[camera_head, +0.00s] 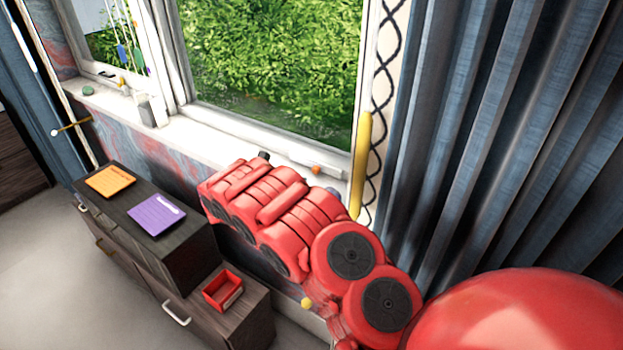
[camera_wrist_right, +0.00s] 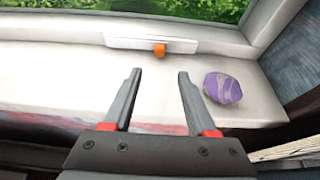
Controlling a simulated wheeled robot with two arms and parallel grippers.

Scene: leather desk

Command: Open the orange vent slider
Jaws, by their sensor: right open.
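The orange vent slider (camera_wrist_right: 159,49) is a small block on a white vent strip (camera_wrist_right: 122,42) along the bottom of the window frame. It sits right of the strip's middle in the right wrist view. In the head view the slider (camera_head: 315,169) shows at the lower window frame, just beyond my red right arm. My right gripper (camera_wrist_right: 159,74) is open and empty over the white sill. Its two dark fingers point at the vent, with the slider centred between them, beyond the tips and apart from them. My left gripper is in neither view.
A purple striped stone (camera_wrist_right: 222,88) lies on the sill close to the right finger. Blue curtains (camera_head: 480,120) hang at the right. A dark cabinet (camera_head: 190,255) with an orange card (camera_head: 110,181), a purple card (camera_head: 157,215) and a red tray (camera_head: 222,291) stands at lower left.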

